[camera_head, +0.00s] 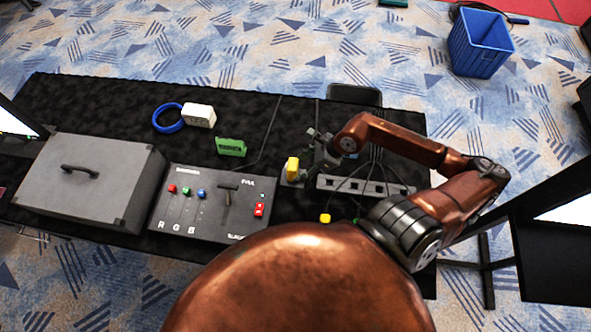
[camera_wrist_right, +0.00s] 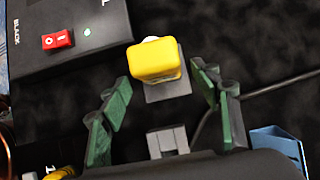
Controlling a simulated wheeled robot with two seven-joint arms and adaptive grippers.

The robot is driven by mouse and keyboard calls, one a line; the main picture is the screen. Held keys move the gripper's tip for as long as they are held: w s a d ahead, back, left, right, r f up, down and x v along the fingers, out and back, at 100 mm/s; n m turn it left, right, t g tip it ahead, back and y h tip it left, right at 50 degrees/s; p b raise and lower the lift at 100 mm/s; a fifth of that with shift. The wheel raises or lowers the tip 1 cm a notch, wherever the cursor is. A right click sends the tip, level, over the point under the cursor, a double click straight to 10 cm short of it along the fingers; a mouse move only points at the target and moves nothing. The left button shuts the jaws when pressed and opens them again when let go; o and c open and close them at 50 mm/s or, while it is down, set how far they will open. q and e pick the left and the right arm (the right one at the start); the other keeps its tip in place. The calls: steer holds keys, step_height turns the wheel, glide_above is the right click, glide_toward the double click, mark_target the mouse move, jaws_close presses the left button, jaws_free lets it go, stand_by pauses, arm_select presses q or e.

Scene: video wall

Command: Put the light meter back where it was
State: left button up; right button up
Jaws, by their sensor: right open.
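The light meter seems to be the small yellow block (camera_head: 292,165) with a pale dome, right of the control panel. In the right wrist view the yellow block (camera_wrist_right: 157,62) sits at a grey square plate (camera_wrist_right: 168,91). My right gripper (camera_head: 309,152) is beside it in the head view. In the right wrist view its green-padded fingers (camera_wrist_right: 162,82) are apart, with the block ahead and between their tips. My left gripper is not in view.
The control panel (camera_head: 209,230) with sliders and a red switch, a grey case (camera_head: 70,200), a green block (camera_head: 231,147) and a white device (camera_head: 198,115) with a blue ring (camera_head: 158,124) share the black table. A socket strip (camera_head: 345,185) with cables lies right; another yellow piece (camera_head: 325,218) is nearby.

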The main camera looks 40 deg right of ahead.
steer(key=v, duration=0.6)
steer(key=shift+p, duration=0.4)
steer(key=shift+r, duration=0.1)
